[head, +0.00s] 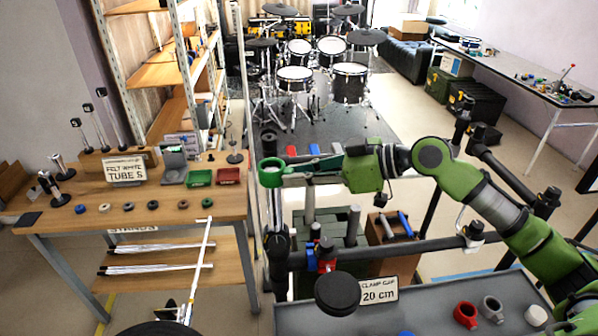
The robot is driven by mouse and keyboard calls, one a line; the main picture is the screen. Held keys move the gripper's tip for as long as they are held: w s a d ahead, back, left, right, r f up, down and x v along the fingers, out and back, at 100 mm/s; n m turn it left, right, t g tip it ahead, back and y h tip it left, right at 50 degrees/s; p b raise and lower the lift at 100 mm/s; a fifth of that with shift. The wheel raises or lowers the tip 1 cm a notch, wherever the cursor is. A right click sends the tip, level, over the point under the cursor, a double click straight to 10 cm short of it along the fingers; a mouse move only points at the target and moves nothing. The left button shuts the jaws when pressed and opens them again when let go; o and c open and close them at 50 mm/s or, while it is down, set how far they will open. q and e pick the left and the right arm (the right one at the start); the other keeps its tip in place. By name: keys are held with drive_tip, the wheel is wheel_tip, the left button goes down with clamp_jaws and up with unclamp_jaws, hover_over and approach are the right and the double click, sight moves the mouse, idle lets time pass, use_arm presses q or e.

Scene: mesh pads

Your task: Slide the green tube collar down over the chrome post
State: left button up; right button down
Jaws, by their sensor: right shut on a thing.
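The green tube collar (271,173) is a thick ring held out level at the left end of my right gripper (287,172). The gripper is shut on the collar's right side. The chrome post (276,206) stands upright directly below the collar in the picture, with a dark clamp and tube lower down. The collar overlaps the post's top, and I cannot tell whether the ring is around the post or only above it. My right arm reaches in from the right side. My left gripper is not in view.
A wooden table (215,218) on the left bears a sign (125,170), small rings, and green (199,178) and red (229,177) trays. A grey bench (425,312) in front holds a red collar (466,314). A dark round disc (337,293) stands near the front. Dark rails cross below my arm.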

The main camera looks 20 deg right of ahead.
drive_tip(key=shift+f+b, duration=5.85)
drive_tip(key=shift+f, duration=1.9)
drive_tip(key=c, duration=1.9)
unclamp_jaws()
drive_tip(key=v, duration=1.2)
